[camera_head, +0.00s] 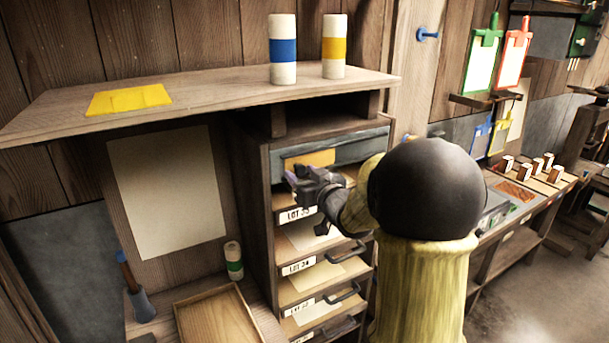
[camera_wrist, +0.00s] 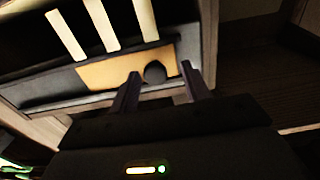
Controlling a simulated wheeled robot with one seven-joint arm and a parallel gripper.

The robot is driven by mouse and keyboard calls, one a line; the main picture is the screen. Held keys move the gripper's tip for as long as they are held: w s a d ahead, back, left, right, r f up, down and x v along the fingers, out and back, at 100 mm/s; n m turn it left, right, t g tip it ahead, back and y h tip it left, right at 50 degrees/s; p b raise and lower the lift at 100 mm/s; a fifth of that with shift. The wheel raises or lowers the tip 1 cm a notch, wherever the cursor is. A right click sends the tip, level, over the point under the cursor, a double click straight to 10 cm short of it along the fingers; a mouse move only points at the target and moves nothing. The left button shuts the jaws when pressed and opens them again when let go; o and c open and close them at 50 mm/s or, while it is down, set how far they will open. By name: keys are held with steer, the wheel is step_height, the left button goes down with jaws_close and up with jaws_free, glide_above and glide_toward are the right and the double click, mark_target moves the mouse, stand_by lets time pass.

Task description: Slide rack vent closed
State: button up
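The rack vent is a grey strip (camera_head: 345,148) across the top of the wooden rack, with an orange sliding panel (camera_head: 310,158) at its left part. In the wrist view the orange panel (camera_wrist: 110,72) carries a round dark knob (camera_wrist: 154,72). Three pale bars (camera_wrist: 102,25) show on the dark face above it. My gripper (camera_head: 300,180) is at the vent's left part, in front of the panel. In the wrist view my gripper (camera_wrist: 161,74) is open, with one finger on each side of the knob. Contact with the knob cannot be told.
Below the vent are drawers with lot labels (camera_head: 298,266) and dark handles (camera_head: 342,293). A wooden shelf (camera_head: 200,95) overhangs the rack, holding a blue-banded cylinder (camera_head: 283,50) and a yellow-banded cylinder (camera_head: 334,47). A wooden tray (camera_head: 215,318) lies at lower left.

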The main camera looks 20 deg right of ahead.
steer(key=shift+s+d, duration=0.1)
steer(key=shift+d, duration=0.05)
steer(key=s+d+b, duration=0.2)
steer(key=s+b, duration=0.2)
steer(key=s, duration=1.3)
steer(key=shift+d, duration=0.35)
step_height(320, 180, down, 14)
steer(key=a+m+g+h, duration=0.3)
steer(key=g+h, duration=0.2)
steer(key=g, duration=0.2)
steer(key=s+a+f+n+g+y, duration=0.1)
steer(key=s+a+f+g, duration=0.7)
steer(key=s+a+f, duration=0.1)
steer(key=shift+s+a+f+y, duration=0.25)
steer(key=shift+s+f+y, duration=0.15)
steer(key=shift+s+f, duration=0.45)
